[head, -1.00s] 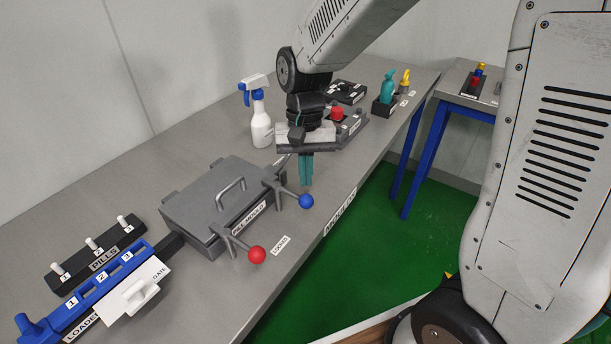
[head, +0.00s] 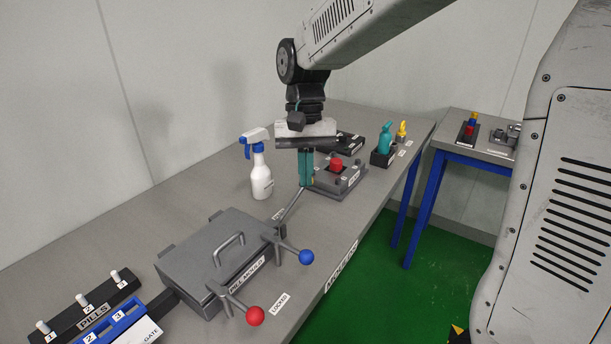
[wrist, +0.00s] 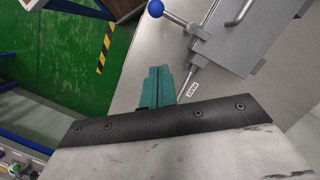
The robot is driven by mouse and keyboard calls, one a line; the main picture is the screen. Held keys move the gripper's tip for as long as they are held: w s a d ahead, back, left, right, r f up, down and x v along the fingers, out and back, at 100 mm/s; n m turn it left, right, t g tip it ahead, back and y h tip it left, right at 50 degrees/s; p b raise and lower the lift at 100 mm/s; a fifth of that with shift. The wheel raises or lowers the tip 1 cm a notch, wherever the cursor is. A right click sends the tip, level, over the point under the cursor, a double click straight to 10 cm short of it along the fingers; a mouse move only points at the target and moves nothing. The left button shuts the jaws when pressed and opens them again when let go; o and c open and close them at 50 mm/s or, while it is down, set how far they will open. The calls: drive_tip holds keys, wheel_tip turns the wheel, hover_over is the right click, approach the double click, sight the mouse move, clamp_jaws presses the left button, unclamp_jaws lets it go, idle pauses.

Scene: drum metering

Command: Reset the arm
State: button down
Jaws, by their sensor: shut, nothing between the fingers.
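My gripper (head: 305,184) hangs above the bench in the head view, its teal fingers pointing down and closed together with nothing between them. It is above and beyond the grey pill mould (head: 215,262), near the right end of the mould's far side. In the wrist view the fingers (wrist: 157,86) are side by side, with the blue lever knob (wrist: 155,8) ahead of them. A thin grey rod runs from the mould toward the gripper; I cannot tell whether the fingers touch it.
A white spray bottle (head: 260,172) stands left of the gripper. A grey block with a red button (head: 336,164) is just right of it. A red lever knob (head: 255,316) sticks out at the bench's front.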

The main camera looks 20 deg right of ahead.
drive_tip(key=s+d+r+n+t, duration=0.1)
drive_tip(key=s+d, duration=0.2)
drive_tip(key=s, duration=0.8)
drive_tip(key=s+d+r+n+t, duration=0.1)
drive_tip(key=s+d, duration=0.3)
drive_tip(key=s, duration=0.7)
drive_tip(key=shift+s+r+n+t+h, duration=0.25)
drive_tip(key=shift+s+n+t+h, duration=0.15)
drive_tip(key=shift+n+t, duration=0.3)
